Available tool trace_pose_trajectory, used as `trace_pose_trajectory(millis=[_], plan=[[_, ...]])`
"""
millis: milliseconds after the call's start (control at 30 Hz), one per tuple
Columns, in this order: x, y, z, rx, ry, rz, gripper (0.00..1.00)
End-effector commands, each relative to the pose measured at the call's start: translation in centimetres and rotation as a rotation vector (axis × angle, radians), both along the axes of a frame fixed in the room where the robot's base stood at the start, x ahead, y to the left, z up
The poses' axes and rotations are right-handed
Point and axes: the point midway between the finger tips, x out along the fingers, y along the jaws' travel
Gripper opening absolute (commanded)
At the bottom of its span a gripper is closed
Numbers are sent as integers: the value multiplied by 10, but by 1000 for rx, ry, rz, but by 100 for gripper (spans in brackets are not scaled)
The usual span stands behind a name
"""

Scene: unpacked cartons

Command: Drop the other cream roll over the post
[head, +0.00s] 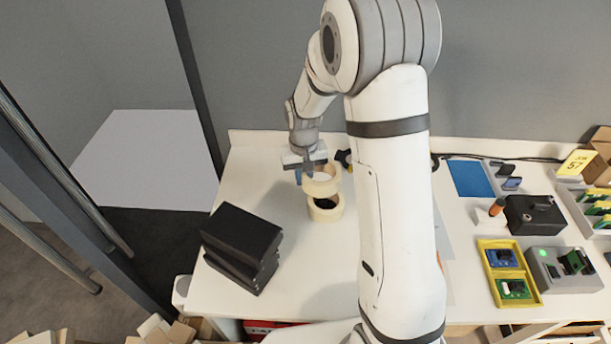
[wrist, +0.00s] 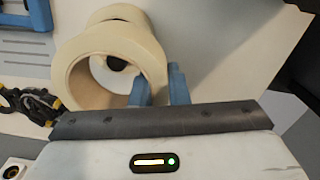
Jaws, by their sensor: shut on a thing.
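My gripper (head: 308,172) is shut on a cream roll (head: 321,187), gripping its wall. In the wrist view the blue fingers (wrist: 160,86) pinch the right side of this held roll (wrist: 68,62). Another cream roll (head: 326,215) sits on the table just below the held one, with a dark centre. The held roll appears above it and slightly to the left, partly overlapping it in the head view. Through the held roll's hole, the wrist view shows a pale surface and a dark round spot. I cannot make out the post clearly; the rolls hide that spot.
A stack of black boxes (head: 242,248) stands at the front left of the white table (head: 300,285). A dark tool with yellow parts (wrist: 28,104) lies near the rolls. A blue mat (head: 469,178), yellow tray (head: 506,258) and grey device (head: 562,270) are at right.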

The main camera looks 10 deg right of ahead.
Motion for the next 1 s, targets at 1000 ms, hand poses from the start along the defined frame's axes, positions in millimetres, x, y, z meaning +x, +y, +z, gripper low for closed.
trace_pose_trajectory(millis=[1000], plan=[[0,1,-38,0,0,2,0]])
